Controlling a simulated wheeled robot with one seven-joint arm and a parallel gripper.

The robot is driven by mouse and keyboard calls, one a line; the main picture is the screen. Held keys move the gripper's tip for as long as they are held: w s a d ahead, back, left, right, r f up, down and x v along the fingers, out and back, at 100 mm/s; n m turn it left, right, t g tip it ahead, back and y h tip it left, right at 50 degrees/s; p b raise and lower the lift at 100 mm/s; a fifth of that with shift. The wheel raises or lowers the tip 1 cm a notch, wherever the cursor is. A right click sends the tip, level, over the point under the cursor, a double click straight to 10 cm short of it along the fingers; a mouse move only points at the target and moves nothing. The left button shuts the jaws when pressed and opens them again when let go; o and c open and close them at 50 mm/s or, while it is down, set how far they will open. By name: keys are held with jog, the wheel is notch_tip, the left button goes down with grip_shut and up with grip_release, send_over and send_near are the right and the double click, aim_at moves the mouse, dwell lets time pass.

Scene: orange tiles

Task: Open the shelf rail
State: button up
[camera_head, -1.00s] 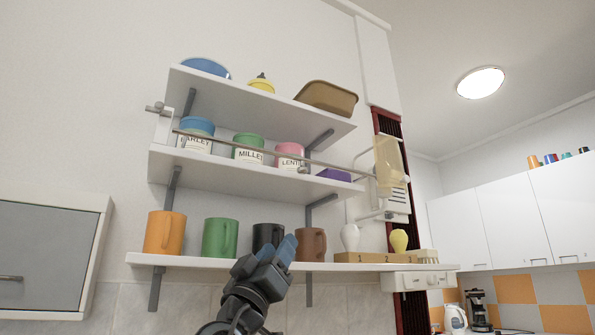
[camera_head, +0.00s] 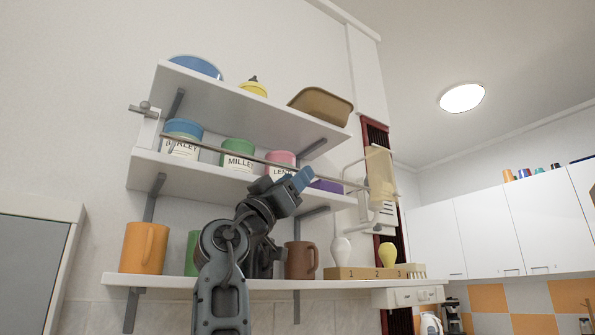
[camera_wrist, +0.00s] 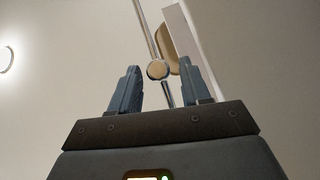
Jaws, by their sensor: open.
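The shelf rail (camera_head: 238,152) is a thin metal bar running along the front of the middle shelf (camera_head: 190,171), in front of the canisters. It appears closed across them. My gripper (camera_head: 303,178) is raised in front of the shelf's right part, near the rail's right portion, and hides some of it. In the wrist view my gripper (camera_wrist: 160,64) has its two blue-grey fingers apart and nothing gripped. A round metal knob with rods (camera_wrist: 157,69) appears between and beyond the fingertips; contact cannot be told.
Labelled canisters (camera_head: 183,147) and a purple box (camera_head: 328,186) stand behind the rail. Mugs (camera_head: 144,247) and a numbered wooden block (camera_head: 362,273) stand on the lower shelf. A brown basket (camera_head: 321,104) sits on the top shelf, above the gripper.

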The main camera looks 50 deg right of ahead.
jog(key=shift+x, duration=0.9)
jog(key=shift+c, duration=0.2)
grip_shut()
